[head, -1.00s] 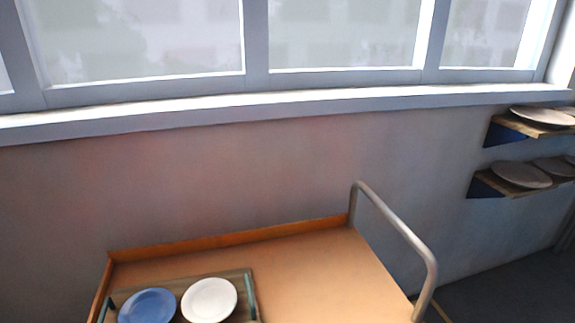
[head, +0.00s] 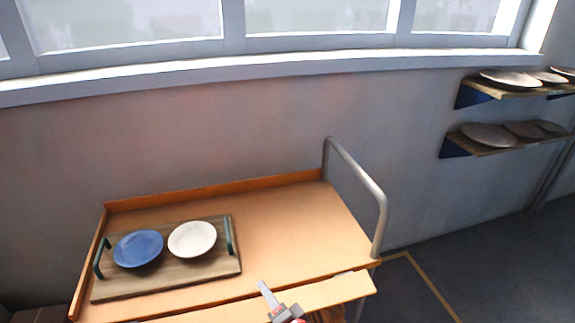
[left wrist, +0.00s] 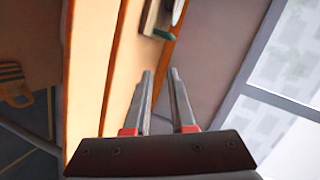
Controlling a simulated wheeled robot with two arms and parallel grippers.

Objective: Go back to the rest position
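My left gripper (head: 266,290) shows at the bottom of the head view, over the front edge of the cart, right of the tray. In the left wrist view its two fingers (left wrist: 160,73) stand apart with nothing between them. A wooden tray (head: 200,270) with green handles lies on the cart. It holds a blue plate (head: 138,248) on the left and a white plate (head: 192,239) beside it. The gripper is apart from the tray and plates. My right gripper is not in view.
The orange-topped cart (head: 285,235) has a raised back edge and a grey tube handle (head: 368,190) on the right. Two wall shelves (head: 487,150) with plates are at the right. Dark floor (head: 470,260) is open right of the cart. Windows line the wall.

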